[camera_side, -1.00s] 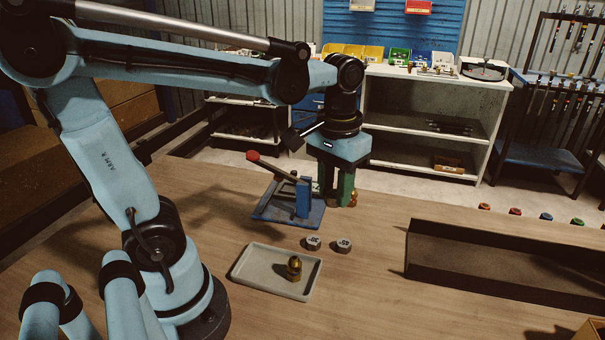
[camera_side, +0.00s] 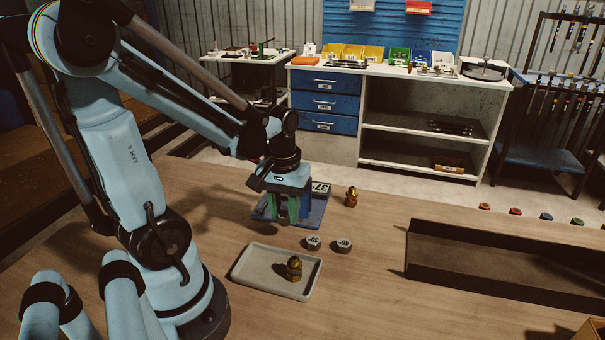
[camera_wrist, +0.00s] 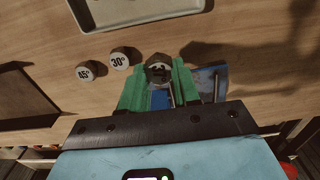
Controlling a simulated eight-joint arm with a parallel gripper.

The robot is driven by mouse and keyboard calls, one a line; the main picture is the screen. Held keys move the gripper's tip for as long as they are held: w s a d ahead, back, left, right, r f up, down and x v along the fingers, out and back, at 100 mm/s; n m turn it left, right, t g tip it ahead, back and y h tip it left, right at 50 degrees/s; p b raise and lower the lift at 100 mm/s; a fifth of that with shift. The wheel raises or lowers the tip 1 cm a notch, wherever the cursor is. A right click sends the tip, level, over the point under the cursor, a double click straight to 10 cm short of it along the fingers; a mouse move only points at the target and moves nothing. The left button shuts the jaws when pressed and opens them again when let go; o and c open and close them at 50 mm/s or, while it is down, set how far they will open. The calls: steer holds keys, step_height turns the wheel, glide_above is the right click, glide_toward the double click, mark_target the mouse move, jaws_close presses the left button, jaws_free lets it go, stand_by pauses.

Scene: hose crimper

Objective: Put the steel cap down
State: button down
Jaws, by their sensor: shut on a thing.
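My gripper (camera_side: 292,218) is over the blue crimper base (camera_side: 316,216), its green fingers pointing down.
Two grey hex pieces, 30° (camera_wrist: 122,58) and 45° (camera_wrist: 90,72), lie on the table. A pale tray (camera_side: 248,274) holds a brass fitting (camera_side: 294,268). Another brass fitting (camera_side: 351,197) stands right of the crimper. A dark open trough (camera_side: 500,262) lies at right; table between is clear.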

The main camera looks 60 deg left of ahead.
mark_target(282, 234)
steer(key=shift+a+f, duration=0.4)
steer(key=shift+a, duration=0.2)
steer(key=shift+a+f, duration=0.35)
steer(key=shift+a, duration=0.2)
steer(key=shift+f, duration=1.95)
steer(key=c, duration=0.8)
jaws_free()
steer(key=shift+f, duration=0.1)
step_height(282, 234, up, 12)
steer(key=shift+d, duration=0.15)
steer(key=shift+o, duration=0.4)
steer(key=w+d+m+t, duration=0.2)
steer(key=d+m+t, duration=0.1)
steer(key=d, duration=0.3)
steer(key=w+d+r+m+t, duration=0.1)
steer(key=w+d+m+t, duration=0.2)
steer(key=d+m, duration=0.3)
steer(key=shift+d+r+t, duration=0.3)
steer(key=shift+d+t, duration=0.1)
steer(key=shift+t, duration=0.2)
